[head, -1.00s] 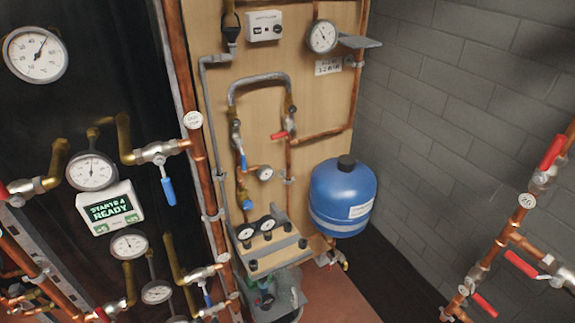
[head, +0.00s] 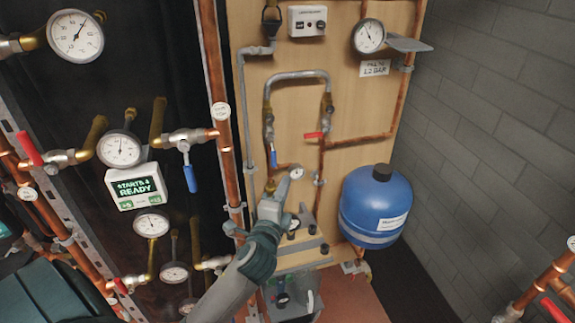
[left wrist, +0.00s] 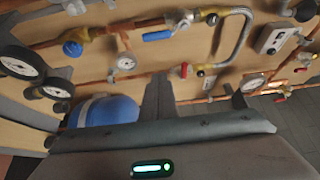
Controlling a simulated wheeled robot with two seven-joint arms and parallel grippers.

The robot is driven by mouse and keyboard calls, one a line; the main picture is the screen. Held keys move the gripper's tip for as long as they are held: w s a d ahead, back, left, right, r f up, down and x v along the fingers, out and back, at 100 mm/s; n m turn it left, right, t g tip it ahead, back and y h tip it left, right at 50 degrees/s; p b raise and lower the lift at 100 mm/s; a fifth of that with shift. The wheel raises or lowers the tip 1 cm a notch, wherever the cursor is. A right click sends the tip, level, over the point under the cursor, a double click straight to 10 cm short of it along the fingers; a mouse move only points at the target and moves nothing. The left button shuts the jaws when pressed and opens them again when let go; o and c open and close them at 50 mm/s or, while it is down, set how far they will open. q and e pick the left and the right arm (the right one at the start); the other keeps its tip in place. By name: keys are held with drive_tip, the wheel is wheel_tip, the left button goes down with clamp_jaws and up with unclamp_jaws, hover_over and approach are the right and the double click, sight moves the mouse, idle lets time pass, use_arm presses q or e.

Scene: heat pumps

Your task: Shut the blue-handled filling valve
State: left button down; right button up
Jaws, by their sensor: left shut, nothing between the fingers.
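A blue lever handle (head: 273,155) hangs down on the left leg of the grey hose loop (head: 297,75) on the wooden board. This blue-handled valve also shows at the top of the left wrist view (left wrist: 158,36), with its lever lying along the pipe. My left gripper (head: 285,186) is shut and empty, just below and right of that handle in the head view. It looks apart from the handle, but depth is hard to judge. Its fingers also show in the left wrist view (left wrist: 158,85). My right gripper is not in view.
A red lever (head: 315,135) sits on the hose loop's right leg. A blue round knob (left wrist: 72,48) and small gauge (left wrist: 126,62) are nearby. A blue tank (head: 375,207) stands right. Another blue lever (head: 190,178) hangs on the left pipework, beside a display (head: 135,187).

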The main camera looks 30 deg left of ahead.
sight(273, 152)
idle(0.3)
use_arm(q)
drive_tip(key=p+x, duration=0.3)
drive_tip(key=x, duration=0.7)
drive_tip(key=shift+s+a+p, duration=0.65)
drive_tip(key=shift+s+a, duration=0.65)
drive_tip(key=shift+a, duration=0.3)
drive_tip(key=shift+s+a, duration=0.1)
drive_tip(key=shift+s, duration=0.1)
drive_tip(key=shift+f, duration=0.1)
